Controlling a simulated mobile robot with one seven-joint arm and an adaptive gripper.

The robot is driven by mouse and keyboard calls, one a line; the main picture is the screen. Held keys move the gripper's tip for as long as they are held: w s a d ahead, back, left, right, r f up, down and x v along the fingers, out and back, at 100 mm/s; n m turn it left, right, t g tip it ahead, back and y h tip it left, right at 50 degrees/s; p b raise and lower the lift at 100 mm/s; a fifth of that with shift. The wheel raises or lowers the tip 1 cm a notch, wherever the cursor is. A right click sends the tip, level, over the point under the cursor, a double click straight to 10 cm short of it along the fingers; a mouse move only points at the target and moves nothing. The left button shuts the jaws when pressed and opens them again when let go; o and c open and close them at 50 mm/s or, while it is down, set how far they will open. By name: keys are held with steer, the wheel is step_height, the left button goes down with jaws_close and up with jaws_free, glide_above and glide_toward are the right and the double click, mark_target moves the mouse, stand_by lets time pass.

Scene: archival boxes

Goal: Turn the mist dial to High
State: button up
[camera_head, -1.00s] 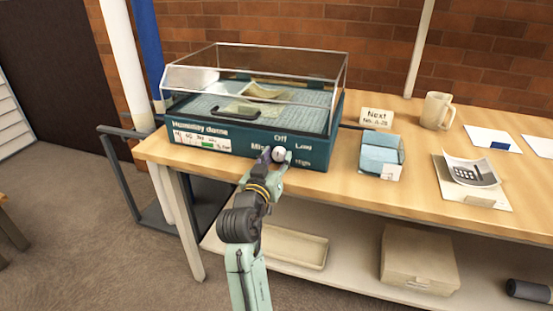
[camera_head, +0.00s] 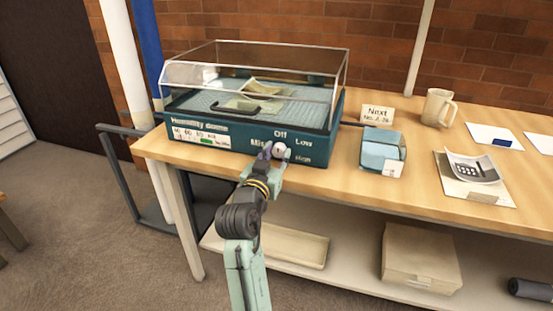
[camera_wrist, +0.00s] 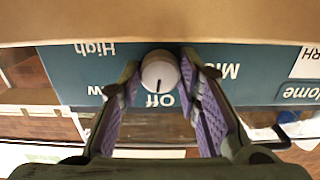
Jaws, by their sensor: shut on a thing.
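The mist dial is a round white knob (camera_wrist: 160,72) on the teal front panel of the humidity dome (camera_head: 215,142). It also shows in the head view (camera_head: 280,150), partly hidden by my gripper. In the wrist view, which is upside down, its dark pointer mark faces the word Off (camera_wrist: 160,100). The High label (camera_wrist: 95,48) is to the left there, and at the panel's lower right in the head view (camera_head: 303,160). My gripper (camera_wrist: 159,70) is shut on the dial, with a purple-padded finger on each side of it.
The clear dome lid (camera_head: 260,62) is down over papers inside. On the wooden table (camera_head: 340,185), a blue-and-white box (camera_head: 382,160), a sign card (camera_head: 377,115) and a mug (camera_head: 437,107) stand to the right. A lower shelf holds a box (camera_head: 420,265).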

steer(key=m+b, duration=0.4)
steer(key=m, duration=0.1)
steer(key=shift+f+m, duration=0.1)
steer(key=shift+m, duration=0.2)
steer(key=m+b, duration=0.4)
steer(key=m, duration=0.1)
steer(key=shift+b, duration=0.4)
steer(key=m+b, duration=0.5)
steer(key=m, duration=0.1)
steer(key=shift+m, duration=0.3)
steer(key=shift+m+b, duration=1.6)
steer(key=shift+m, duration=0.8)
steer(key=shift+r, duration=0.2)
steer(key=o, duration=1.1)
steer(key=shift+o, duration=0.2)
